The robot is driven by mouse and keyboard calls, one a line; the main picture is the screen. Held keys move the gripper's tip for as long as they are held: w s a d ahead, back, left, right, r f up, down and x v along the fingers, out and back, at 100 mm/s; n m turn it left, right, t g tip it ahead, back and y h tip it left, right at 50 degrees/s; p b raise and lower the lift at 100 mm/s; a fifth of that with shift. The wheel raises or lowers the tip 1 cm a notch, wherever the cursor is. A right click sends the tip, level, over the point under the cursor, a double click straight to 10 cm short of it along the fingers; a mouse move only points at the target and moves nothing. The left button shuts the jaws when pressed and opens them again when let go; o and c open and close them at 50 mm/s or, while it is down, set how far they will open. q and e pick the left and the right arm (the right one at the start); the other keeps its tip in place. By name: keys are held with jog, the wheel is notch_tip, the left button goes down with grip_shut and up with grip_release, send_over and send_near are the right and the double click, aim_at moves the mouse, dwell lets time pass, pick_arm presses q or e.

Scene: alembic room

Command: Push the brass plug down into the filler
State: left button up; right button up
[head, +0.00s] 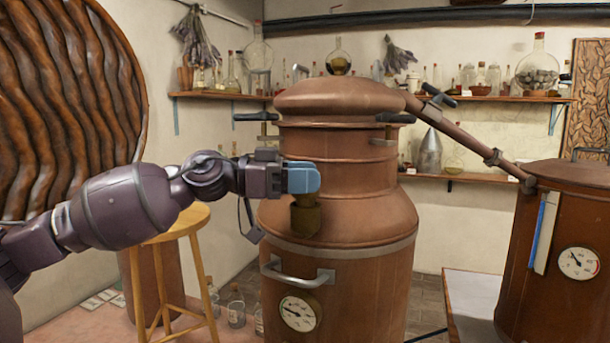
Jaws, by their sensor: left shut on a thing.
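The copper still (340,215) stands in the middle of the head view. The brass filler (306,222) shows as a short, dark brass neck on the front of its shoulder. My left gripper (303,179), with blue fingers, is directly above the filler, reaching in from the left. It is shut on the brass plug (304,199), of which only a dull lower part shows under the fingers. The fingers hide the plug's top. I cannot tell how deep the plug sits in the filler. My right gripper is not in view.
A wooden stool (170,235) stands left of the still, below my left arm. A metal handle (297,272) and a dial (298,312) are on the still's front. A pipe (470,140) runs to a second copper vessel (540,260) at right. Shelves with glassware line the walls.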

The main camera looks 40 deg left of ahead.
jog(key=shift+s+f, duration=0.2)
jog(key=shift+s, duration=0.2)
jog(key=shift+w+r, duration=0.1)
pick_arm(q)
jog(key=shift+f, duration=0.2)
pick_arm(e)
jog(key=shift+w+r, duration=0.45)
pick_arm(q)
jog(key=shift+f+p, duration=0.15)
jog(key=shift+p, duration=0.2)
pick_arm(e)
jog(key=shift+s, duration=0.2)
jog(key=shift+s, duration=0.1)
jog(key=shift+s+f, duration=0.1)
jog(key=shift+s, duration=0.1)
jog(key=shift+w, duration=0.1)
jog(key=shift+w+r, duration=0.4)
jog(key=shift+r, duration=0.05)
